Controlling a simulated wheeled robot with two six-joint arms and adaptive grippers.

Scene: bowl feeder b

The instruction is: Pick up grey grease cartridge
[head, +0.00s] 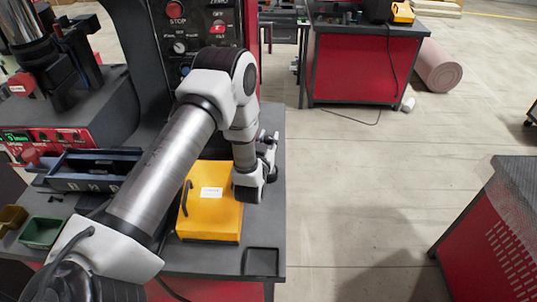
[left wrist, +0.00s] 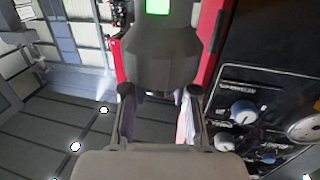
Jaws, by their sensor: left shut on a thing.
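My left gripper (head: 268,150) is raised above the right side of the workbench, near the yellow case's back right corner. In the left wrist view my left gripper (left wrist: 160,92) has its two fingers apart, on either side of the lower end of a dark grey body with a bright green patch at its top. I take this body to be the grey grease cartridge (left wrist: 160,65), though its outline is hard to separate from the background. In the head view the cartridge is mostly hidden by the gripper and cannot be made out clearly. My right gripper does not show.
The yellow case (head: 212,215) lies on the workbench (head: 262,225) below my arm. A small black tray (head: 261,262) is at the front right corner. A dark bin (head: 90,170), a green bin (head: 41,232) and a control panel (head: 195,30) are nearby. Open floor lies right.

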